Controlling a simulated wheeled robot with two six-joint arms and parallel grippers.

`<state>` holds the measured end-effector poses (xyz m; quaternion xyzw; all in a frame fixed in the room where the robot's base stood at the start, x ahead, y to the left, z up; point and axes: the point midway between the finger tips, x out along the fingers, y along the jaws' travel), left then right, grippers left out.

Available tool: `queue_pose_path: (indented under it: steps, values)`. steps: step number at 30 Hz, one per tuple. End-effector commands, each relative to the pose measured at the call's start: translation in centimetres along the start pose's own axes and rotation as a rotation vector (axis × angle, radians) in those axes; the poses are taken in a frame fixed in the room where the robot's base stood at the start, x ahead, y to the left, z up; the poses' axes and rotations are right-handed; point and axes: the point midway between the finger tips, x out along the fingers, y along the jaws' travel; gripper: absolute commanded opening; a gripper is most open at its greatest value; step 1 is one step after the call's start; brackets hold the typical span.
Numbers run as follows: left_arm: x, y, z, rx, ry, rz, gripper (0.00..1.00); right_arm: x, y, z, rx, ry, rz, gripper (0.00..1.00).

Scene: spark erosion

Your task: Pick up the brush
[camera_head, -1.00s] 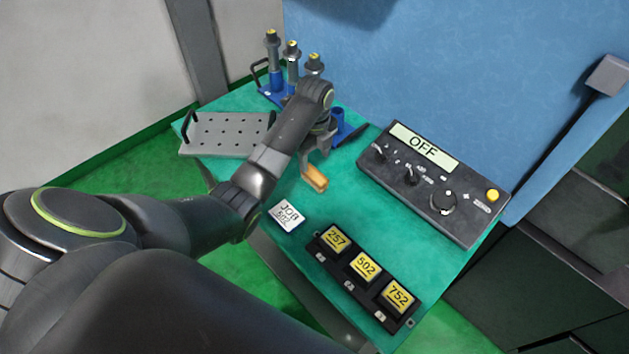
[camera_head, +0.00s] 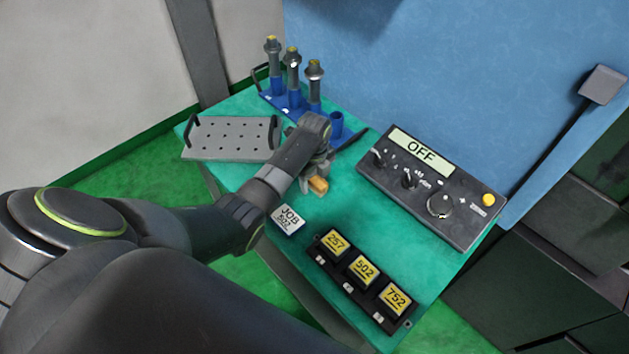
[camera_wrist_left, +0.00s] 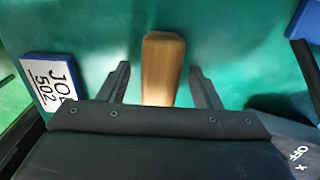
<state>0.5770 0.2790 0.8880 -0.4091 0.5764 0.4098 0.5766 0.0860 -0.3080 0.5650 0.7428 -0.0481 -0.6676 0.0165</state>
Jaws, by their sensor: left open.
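The brush shows as a tan wooden handle (camera_head: 318,185) on the green table, below my left gripper in the head view. In the left wrist view the wooden handle (camera_wrist_left: 162,68) stands lengthwise between the two spread fingers. My left gripper (camera_head: 312,187) is open, with a finger on each side of the handle and a gap on both sides (camera_wrist_left: 160,85). The right gripper is not in view.
A blue rack (camera_head: 291,104) with several tool holders stands at the back. A grey perforated plate (camera_head: 232,149) is at left. A control box (camera_head: 432,190) reading OFF is at right. A JOB 502 card (camera_head: 288,219) and a numbered block tray (camera_head: 333,265) lie in front.

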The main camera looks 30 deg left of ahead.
Motion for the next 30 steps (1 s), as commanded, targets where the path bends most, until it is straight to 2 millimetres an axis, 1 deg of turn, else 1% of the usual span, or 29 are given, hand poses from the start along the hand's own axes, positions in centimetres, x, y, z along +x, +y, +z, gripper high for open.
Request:
queue_pose_path:
  steps: [1, 2, 12, 19, 22, 26, 30]
  values:
    - [0.0, 0.0, 0.0, 0.0, 0.0, 0.0, 0.56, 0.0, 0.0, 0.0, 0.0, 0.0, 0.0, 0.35]
    - [0.0, 0.0, 0.0, 0.0, 0.0, 0.0, 0.52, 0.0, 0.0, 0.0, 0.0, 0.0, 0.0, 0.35]
    - [0.0, 0.0, 0.0, 0.0, 0.0, 0.0, 0.08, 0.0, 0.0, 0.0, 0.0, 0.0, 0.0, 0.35]
    - [-0.1, 0.0, 0.0, 0.0, 0.0, -0.001, 0.08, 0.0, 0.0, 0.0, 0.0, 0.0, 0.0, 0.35]
    - [-0.7, -0.1, 0.0, 0.0, -0.001, -0.004, 0.08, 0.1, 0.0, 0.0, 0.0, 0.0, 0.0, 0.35]
    - [-2.3, -0.1, 0.0, 0.001, -0.001, -0.005, 0.08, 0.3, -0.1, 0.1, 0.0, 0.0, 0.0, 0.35]
    - [-4.8, -0.1, 0.1, 0.0, -0.003, -0.005, 0.08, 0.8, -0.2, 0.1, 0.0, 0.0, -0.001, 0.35]
